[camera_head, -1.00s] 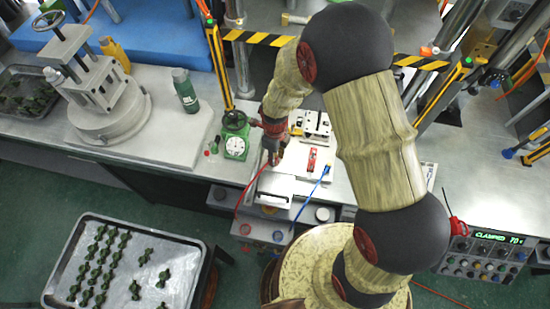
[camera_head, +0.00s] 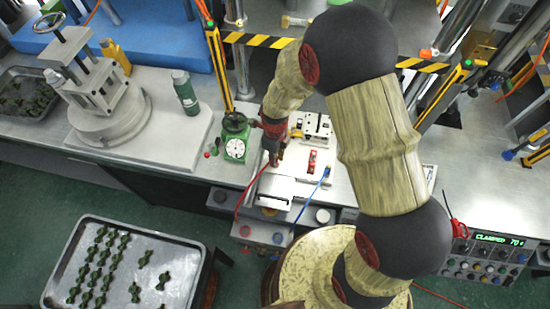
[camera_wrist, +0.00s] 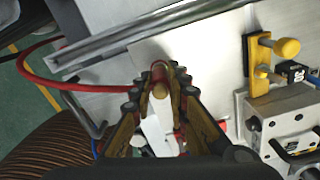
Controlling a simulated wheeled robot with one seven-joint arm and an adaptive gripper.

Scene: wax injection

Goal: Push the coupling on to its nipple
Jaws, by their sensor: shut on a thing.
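My gripper (camera_wrist: 158,95) is shut on a small cylindrical coupling (camera_wrist: 159,74) with a red band, which sticks out between the fingertips in the wrist view. The red hose (camera_wrist: 55,86) curves in from the left and passes behind the fingers. In the head view my gripper (camera_head: 275,160) is low over the white plate by the bench's front edge, and the red hose (camera_head: 244,193) hangs beside it. The fingers hide the hose's end. I cannot make out the nipple or whether the coupling touches it.
A blue hose (camera_head: 301,205) rises to the right of my gripper. A green gauge (camera_head: 235,148) stands to the left. A metal block with a yellow-knobbed clamp (camera_wrist: 285,48) is at the right in the wrist view. A tray of green parts (camera_head: 190,232) is at lower left.

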